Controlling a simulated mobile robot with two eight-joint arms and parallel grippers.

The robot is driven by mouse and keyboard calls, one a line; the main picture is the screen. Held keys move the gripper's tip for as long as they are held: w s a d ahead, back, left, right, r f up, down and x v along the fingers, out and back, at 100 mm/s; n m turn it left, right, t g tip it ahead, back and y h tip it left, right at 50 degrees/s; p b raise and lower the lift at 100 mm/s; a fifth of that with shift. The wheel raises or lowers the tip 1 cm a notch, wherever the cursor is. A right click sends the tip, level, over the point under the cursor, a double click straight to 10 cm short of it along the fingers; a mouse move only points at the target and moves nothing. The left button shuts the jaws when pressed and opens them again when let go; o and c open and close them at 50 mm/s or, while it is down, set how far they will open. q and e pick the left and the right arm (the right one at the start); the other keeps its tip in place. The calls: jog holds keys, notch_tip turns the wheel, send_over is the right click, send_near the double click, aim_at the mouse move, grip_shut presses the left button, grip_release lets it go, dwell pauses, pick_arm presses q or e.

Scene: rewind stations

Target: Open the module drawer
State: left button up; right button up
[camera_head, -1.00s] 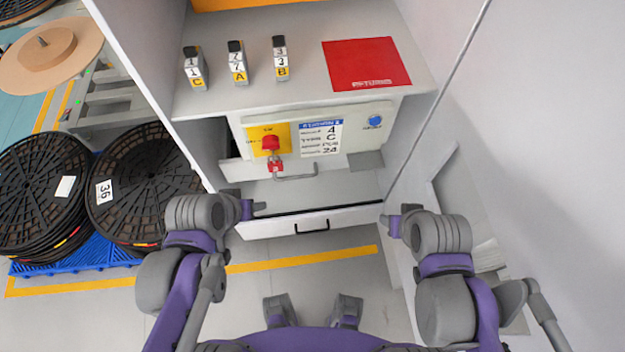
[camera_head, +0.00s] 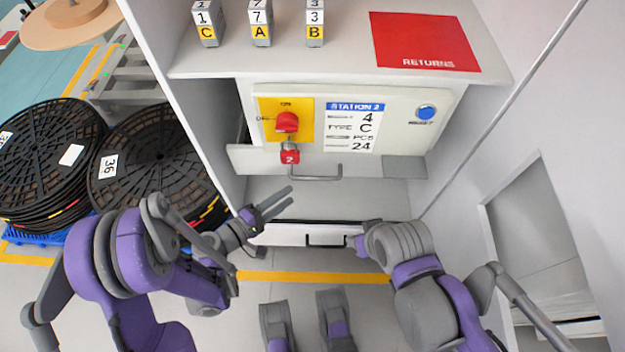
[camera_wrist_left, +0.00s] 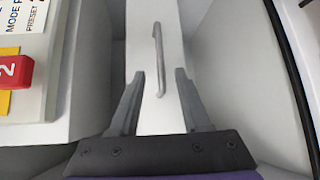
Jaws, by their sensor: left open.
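The silver bar handle (camera_head: 316,178) sits under the Station 2 panel (camera_head: 392,130), on a pale drawer front (camera_head: 240,157). My left gripper (camera_head: 289,198) is open and empty, just below and left of this handle. In the left wrist view the handle (camera_wrist_left: 157,58) stands on the white drawer front (camera_wrist_left: 180,35), ahead of my open fingers (camera_wrist_left: 160,82); I see no firm grip on it. The drawer looks shut. My right gripper (camera_head: 357,243) is low on the right beside the lower drawer's black handle; its jaws are not clear.
A red switch with a red tag (camera_head: 289,155) hangs left of the handle. A lower white drawer (camera_head: 280,236) has a black handle (camera_head: 327,241). Labelled blocks (camera_head: 260,25) and a red returns mat (camera_head: 425,42) lie on the shelf. Black reels (camera_head: 150,160) stand left. Cabinet walls flank both sides.

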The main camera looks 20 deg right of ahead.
aim_at(313, 177)
pick_arm(q)
jog(key=x, duration=1.1)
jog(key=shift+a, duration=0.1)
grip_shut()
dwell(1.1)
